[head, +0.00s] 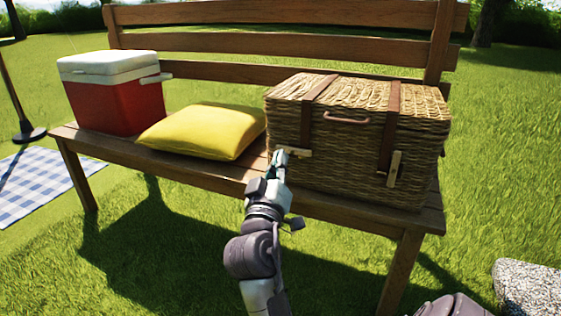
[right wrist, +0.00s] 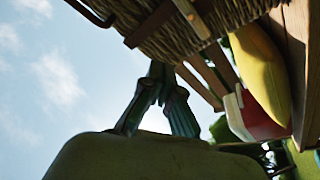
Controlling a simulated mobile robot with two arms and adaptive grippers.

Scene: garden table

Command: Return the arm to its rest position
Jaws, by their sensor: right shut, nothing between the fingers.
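My right gripper (head: 280,158) is shut and empty. It is in front of the wicker basket (head: 345,165), close to the wooden toggle (head: 297,151) on the basket's left strap; I cannot tell whether it touches. In the right wrist view its fingers (right wrist: 160,70) are together, with the basket (right wrist: 225,15) above them and sky beyond. The basket's lid is down. A second wooden toggle (head: 394,168) hangs on the right strap. My left gripper is not in view.
The basket stands on the right of a wooden bench (head: 225,174). A yellow cushion (head: 205,131) and a red cooler with a white lid (head: 115,95) are to its left. A checked blanket (head: 38,183) lies on the grass at left; a stone (head: 528,285) is at lower right.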

